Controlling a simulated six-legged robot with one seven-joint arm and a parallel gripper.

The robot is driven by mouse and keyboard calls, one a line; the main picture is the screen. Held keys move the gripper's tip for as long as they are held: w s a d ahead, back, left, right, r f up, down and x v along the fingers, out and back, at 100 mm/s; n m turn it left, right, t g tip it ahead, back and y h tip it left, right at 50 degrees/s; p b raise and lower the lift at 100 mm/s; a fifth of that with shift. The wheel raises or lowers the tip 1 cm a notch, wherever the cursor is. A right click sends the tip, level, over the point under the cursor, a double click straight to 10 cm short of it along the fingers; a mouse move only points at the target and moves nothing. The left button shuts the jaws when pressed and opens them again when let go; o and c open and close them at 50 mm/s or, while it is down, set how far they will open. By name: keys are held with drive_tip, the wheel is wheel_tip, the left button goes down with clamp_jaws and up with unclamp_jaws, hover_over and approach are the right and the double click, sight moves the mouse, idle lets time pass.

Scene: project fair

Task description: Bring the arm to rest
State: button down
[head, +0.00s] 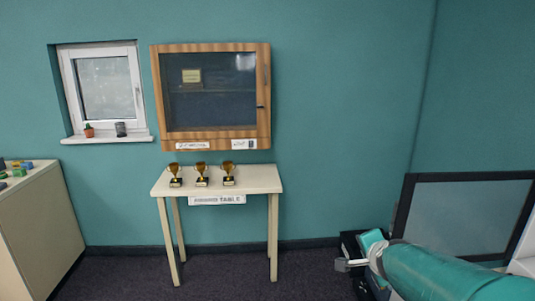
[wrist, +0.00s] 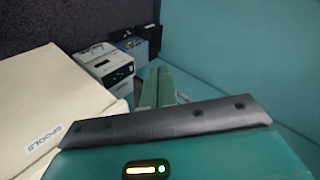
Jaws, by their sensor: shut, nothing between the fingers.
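My arm (head: 440,272) reaches in from the lower right of the head view, a teal link with a pale joint at its far end. I cannot make out the fingers clearly there. In the wrist view my gripper (wrist: 159,75) shows as two green fingers side by side, shut and empty. The fingers point toward dark and grey boxy devices beyond them, and touch nothing that I can see.
A white table (head: 262,184) with several small gold trophies (head: 201,174) stands under a wooden glass-fronted cabinet (head: 210,95). A dark-framed screen (head: 465,215) is behind my arm. A cream box marked SPOOLS (wrist: 50,105) and a printer-like device (wrist: 103,64) lie near my gripper.

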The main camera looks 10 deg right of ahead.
drive_tip(key=s+a+r+n+g+y, duration=0.1)
drive_tip(key=s+a+n, duration=0.15)
drive_tip(key=a, duration=0.25)
drive_tip(key=s+a+n+y, duration=0.2)
drive_tip(key=a+n, duration=0.2)
drive_tip(key=a, duration=0.2)
drive_tip(key=s+a+r+n+g+y, duration=0.1)
drive_tip(key=s+a+n, duration=0.1)
drive_tip(key=a+n, duration=0.25)
drive_tip(key=s+a+n+g, duration=0.2)
drive_tip(key=s+a+n, duration=0.4)
drive_tip(key=s, duration=0.4)
drive_tip(key=shift+f, duration=0.3)
drive_tip(key=shift+d, duration=0.15)
